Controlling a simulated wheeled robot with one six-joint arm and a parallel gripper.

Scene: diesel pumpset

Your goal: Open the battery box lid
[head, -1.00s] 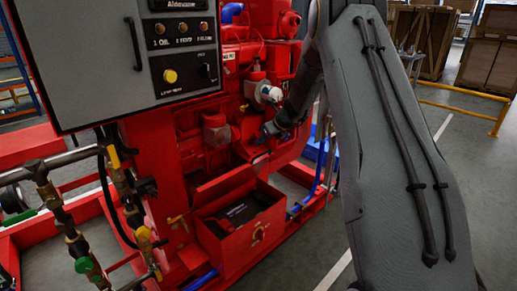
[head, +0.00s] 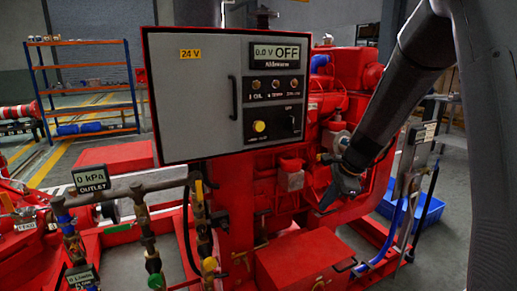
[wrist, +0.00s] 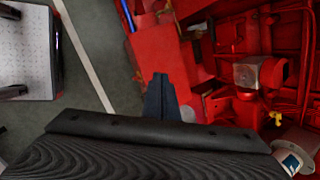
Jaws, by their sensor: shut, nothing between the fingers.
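The battery box (head: 268,284) is the red box low on the pumpset frame in the head view. Its lid (head: 302,250) now looks flat and shut on top. My gripper (head: 327,203) is above and behind the box, pointing down, apart from the lid. In the wrist view my gripper (wrist: 160,78) is shut and empty, over a flat red surface (wrist: 150,45) that seems to be the lid. Whether it touches that surface cannot be told there.
The grey control panel (head: 200,100) stands left of my arm. Pipes with valves (head: 150,235) stand left of the box. The red engine (head: 335,110) is close behind my gripper. A blue crate (head: 425,210) is at right on the floor.

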